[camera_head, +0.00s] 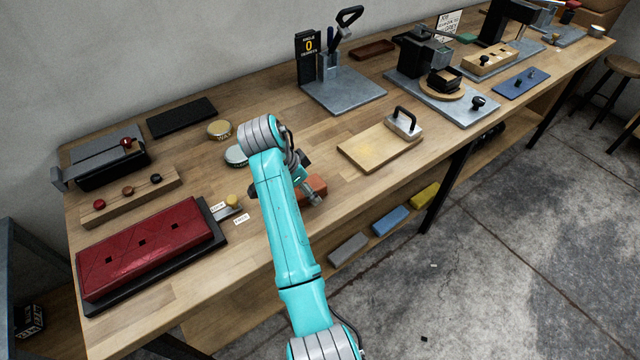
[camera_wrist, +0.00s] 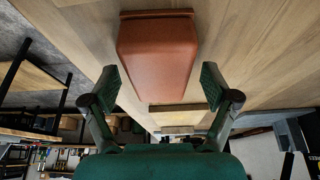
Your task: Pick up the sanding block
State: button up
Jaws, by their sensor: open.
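A reddish-brown block with rounded edges, which looks like the sanding block (camera_wrist: 157,50), rests on the wooden bench top. It also shows in the head view (camera_head: 315,185), partly hidden behind my arm and gripper. My gripper (camera_wrist: 161,84) is open and empty, one finger on each side of the block's near part in the wrist view. I cannot tell whether either finger touches it. In the head view my gripper (camera_head: 304,188) is low over the bench, near its front edge.
A red padded case (camera_head: 150,245) lies at the left. A wooden board (camera_head: 375,148) bearing a black-handled block (camera_head: 403,123) is to the right. A round tin (camera_head: 236,155) is behind my arm. Grey, blue and yellow bricks (camera_head: 391,220) lie on the lower shelf.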

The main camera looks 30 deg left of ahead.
jog(key=shift+f, duration=0.1)
dwell(0.3)
jog(key=shift+f, duration=0.25)
dwell(0.4)
jog(key=c, duration=1.3)
jog(key=shift+r, duration=0.1)
